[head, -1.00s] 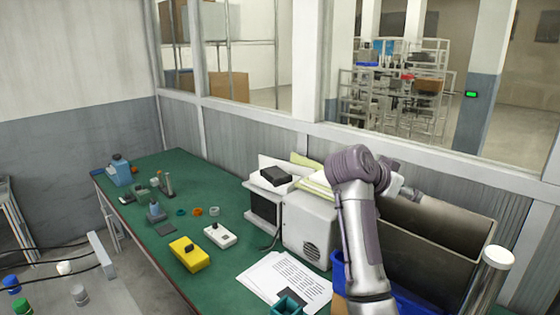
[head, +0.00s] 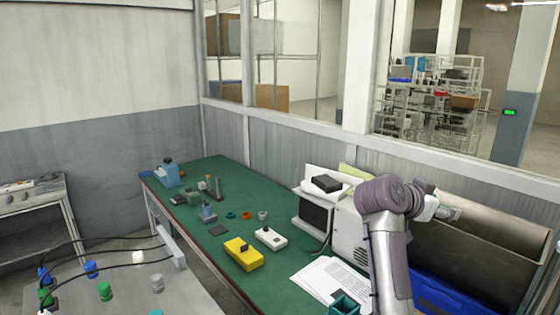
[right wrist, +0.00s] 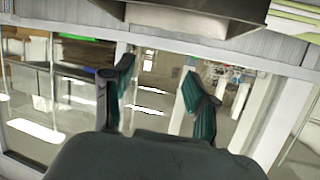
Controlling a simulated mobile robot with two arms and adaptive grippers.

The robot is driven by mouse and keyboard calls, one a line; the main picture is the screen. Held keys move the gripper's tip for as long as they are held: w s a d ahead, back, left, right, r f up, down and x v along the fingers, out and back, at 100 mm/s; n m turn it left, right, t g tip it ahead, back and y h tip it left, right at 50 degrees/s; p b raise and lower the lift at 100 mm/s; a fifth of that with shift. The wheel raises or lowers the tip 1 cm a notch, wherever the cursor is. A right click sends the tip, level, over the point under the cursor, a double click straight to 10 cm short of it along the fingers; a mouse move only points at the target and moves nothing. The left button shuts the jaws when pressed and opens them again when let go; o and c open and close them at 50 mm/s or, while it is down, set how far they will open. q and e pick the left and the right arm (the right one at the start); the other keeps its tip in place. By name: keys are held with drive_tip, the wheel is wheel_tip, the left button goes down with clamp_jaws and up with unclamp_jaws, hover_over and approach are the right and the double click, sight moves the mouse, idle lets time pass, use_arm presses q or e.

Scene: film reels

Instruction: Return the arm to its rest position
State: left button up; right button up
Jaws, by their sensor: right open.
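My right arm (head: 385,240) rises at the lower right of the head view and bends at a purple-grey joint. Its right gripper (head: 447,213) points away to the right, in front of the open dark bin. In the right wrist view the gripper (right wrist: 157,88) has two green-padded fingers spread apart with nothing between them. Beyond them are windows and the room behind. My left gripper is not in view.
The green table (head: 275,210) carries a yellow box (head: 243,255), a white box (head: 270,238), small rings, papers (head: 330,278) and a grey machine (head: 348,232). A large open bin (head: 495,245) stands close to my right arm. A second bench (head: 120,285) with cables is at lower left.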

wheel_tip(320, 180, up, 4)
drive_tip(key=s+m+t+h, duration=0.1)
drive_tip(key=s+t+h, duration=0.1)
drive_tip(key=t+h, duration=0.35)
drive_tip(key=s+a+f+n+t+y, duration=0.2)
drive_tip(key=s+a+n+t+y, duration=0.1)
drive_tip(key=a+n+t+y, duration=0.85)
drive_tip(key=s+a+f+n+g+y, duration=0.45)
drive_tip(key=f+y, duration=0.25)
drive_tip(key=f, duration=0.3)
drive_tip(key=s+a+f+n+g+y, duration=0.35)
drive_tip(key=a+f+n+y, duration=0.3)
drive_tip(key=f, duration=0.25)
drive_tip(key=s+d+f+m+g+h, duration=0.25)
drive_tip(key=s+f+g, duration=0.35)
drive_tip(key=s+f, duration=0.55)
drive_tip(key=s+d+f+m+g+h, duration=0.2)
drive_tip(key=s+d+f+g, duration=0.15)
drive_tip(key=s, duration=0.25)
drive_tip(key=s+d+f+m+g+h, duration=0.1)
drive_tip(key=s+d+f+g+h, duration=0.2)
drive_tip(key=s, duration=0.4)
wheel_tip(320, 180, down, 29)
drive_tip(key=s+b, duration=0.2)
drive_tip(key=s+d+f+g, duration=0.2)
drive_tip(key=s+f, duration=1.4)
drive_tip(key=f, duration=0.1)
drive_tip(key=shift+s+d+f+y+b, duration=0.2)
drive_tip(key=shift+s+d+y+b, duration=0.1)
drive_tip(key=shift+d+b, duration=0.1)
